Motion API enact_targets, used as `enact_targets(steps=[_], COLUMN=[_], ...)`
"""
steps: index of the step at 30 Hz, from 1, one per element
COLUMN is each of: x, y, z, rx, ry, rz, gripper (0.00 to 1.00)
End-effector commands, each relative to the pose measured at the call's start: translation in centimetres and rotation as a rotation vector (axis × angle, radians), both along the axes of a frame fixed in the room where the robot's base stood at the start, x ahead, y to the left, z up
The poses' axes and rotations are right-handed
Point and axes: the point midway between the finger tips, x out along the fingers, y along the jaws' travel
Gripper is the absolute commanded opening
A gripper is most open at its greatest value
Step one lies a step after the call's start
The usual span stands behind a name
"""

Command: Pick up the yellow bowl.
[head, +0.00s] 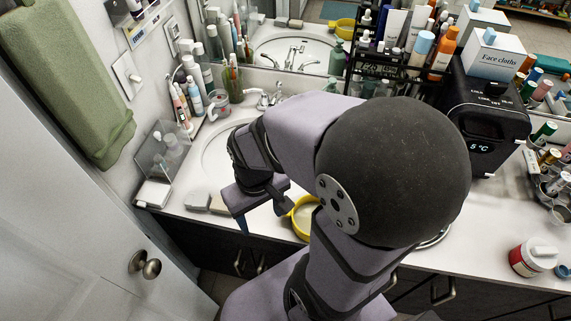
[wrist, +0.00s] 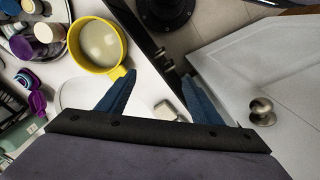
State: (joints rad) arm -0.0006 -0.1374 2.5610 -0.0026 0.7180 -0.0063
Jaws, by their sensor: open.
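The yellow bowl (head: 297,226) sits on the white counter near its front edge, right of the sink, partly hidden by my arm in the head view. In the wrist view the bowl (wrist: 76,55) is at the upper left, with a yellow rim, a pale inside and a small tab at its lower right. My gripper (head: 262,212) is left of the bowl in the head view. In the wrist view my gripper (wrist: 158,76) has its two blue fingers spread, with nothing between them.
The sink (head: 216,158) lies behind my gripper. A black rack of bottles (head: 385,68) and a black box with a display (head: 484,125) stand at the back right. A red-and-white jar (head: 524,258) is at the right. A white door (head: 70,235) is at the left.

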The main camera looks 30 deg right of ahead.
Motion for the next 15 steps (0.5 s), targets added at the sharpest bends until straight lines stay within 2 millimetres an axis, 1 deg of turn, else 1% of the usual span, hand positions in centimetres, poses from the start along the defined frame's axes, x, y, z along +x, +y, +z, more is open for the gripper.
enact_targets(steps=[4,6,8,11,14,15], x=[0.0,-0.1,-0.3,-1.0,-0.7,-0.3], y=[-0.3,-0.9,-1.7,-3.4,-5.5,-6.4], z=[-0.5,-1.3,-2.5,-5.3,-7.7,-8.5], rx=[0.000,0.001,0.001,0.005,0.009,0.010], ry=[0.001,0.004,0.017,0.054,0.071,0.072], rz=[-0.016,-0.042,-0.078,-0.162,-0.254,-0.289], gripper=[0.59,0.59,0.59,0.59,0.59,0.59])
